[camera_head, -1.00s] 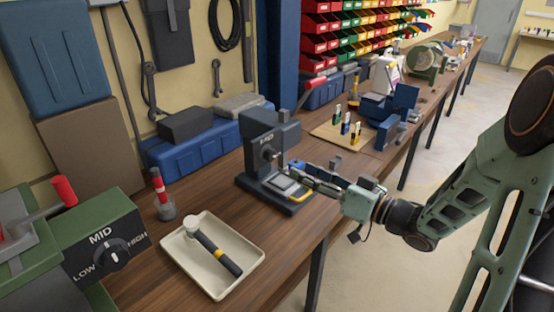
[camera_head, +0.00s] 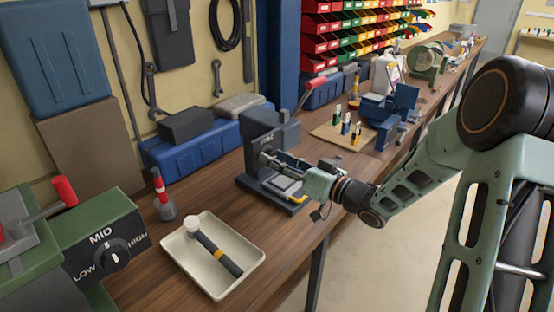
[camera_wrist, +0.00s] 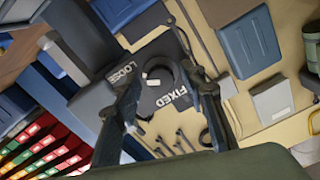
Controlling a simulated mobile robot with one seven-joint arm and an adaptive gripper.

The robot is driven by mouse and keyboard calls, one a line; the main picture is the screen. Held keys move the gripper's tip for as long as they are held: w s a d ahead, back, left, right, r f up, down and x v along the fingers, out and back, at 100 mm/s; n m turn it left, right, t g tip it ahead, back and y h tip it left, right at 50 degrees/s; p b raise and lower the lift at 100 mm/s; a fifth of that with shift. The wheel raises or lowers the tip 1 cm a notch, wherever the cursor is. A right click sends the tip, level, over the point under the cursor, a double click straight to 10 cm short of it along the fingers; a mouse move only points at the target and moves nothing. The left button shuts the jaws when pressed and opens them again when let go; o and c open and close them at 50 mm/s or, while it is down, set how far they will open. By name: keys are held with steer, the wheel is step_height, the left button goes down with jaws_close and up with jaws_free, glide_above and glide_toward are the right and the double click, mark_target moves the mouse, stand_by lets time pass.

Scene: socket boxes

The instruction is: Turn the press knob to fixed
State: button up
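The dark press (camera_head: 256,128) stands on the bench in the head view, a small label on its front. My gripper (camera_head: 266,156) is at the press front and hides the knob there. In the wrist view, the press face carries the words LOOSE and FIXED, with the dark knob (camera_wrist: 153,83) and its pale mark between them. My gripper (camera_wrist: 160,88) is open, one finger on each side of the knob. I cannot tell whether the fingers touch it, nor exactly which word the knob points to.
A green machine with a LOW, MID, HIGH dial (camera_head: 112,249) stands at the front left. A cream tray (camera_head: 178,262) holds a hammer. A board with small upright tools (camera_head: 330,134) lies right of the press. The press's red-tipped lever (camera_head: 315,82) sticks up.

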jaws_close()
steer(key=shift+f+n+b, duration=0.1)
steer(key=shift+n+b, duration=0.3)
steer(key=shift+b, duration=0.05)
steer(key=shift+w+d+n+b, duration=0.1)
steer(key=shift+n+b, duration=11.5)
steer(key=shift+b, duration=1.15)
steer(key=shift+r, duration=0.2)
